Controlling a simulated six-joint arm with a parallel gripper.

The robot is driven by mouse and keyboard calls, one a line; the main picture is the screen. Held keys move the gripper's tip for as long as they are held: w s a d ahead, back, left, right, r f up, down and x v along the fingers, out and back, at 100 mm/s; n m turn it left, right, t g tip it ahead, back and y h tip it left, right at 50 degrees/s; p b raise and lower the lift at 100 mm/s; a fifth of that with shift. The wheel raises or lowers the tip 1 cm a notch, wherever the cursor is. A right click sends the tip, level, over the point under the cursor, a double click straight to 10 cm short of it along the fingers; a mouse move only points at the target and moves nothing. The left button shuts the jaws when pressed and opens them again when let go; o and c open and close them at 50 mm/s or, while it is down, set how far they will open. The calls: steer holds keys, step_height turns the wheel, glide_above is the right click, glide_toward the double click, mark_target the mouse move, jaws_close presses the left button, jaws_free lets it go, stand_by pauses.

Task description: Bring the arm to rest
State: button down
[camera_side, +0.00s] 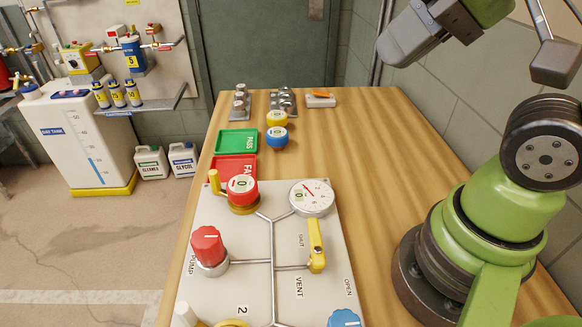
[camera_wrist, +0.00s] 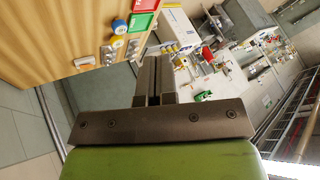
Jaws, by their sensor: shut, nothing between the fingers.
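My gripper (camera_wrist: 153,78) shows in the wrist view with its two dark fingers shut against each other and nothing between them. It is held up in the air, away from the wooden table (camera_wrist: 50,40), which lies at the upper left of that view. In the side view my green arm rises at the right of the table (camera_side: 400,190). Its upper links leave the top right of the picture, and grey parts of mine hang there, well above the table. I cannot make out the fingertips in the side view.
A valve panel (camera_side: 250,225) with a red knob (camera_side: 207,246), a gauge (camera_side: 312,197) and a yellow lever (camera_side: 316,245) lies at the table's front. Behind it are a green tray (camera_side: 236,141), a red tray (camera_side: 232,167), and yellow (camera_side: 277,118) and blue (camera_side: 276,137) round parts. The table's right side is clear.

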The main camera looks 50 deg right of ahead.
steer(key=shift+s+d+f+m+h, duration=0.15)
steer(key=shift+s+d+m+h, duration=0.15)
steer(key=shift+s+d+m, duration=0.2)
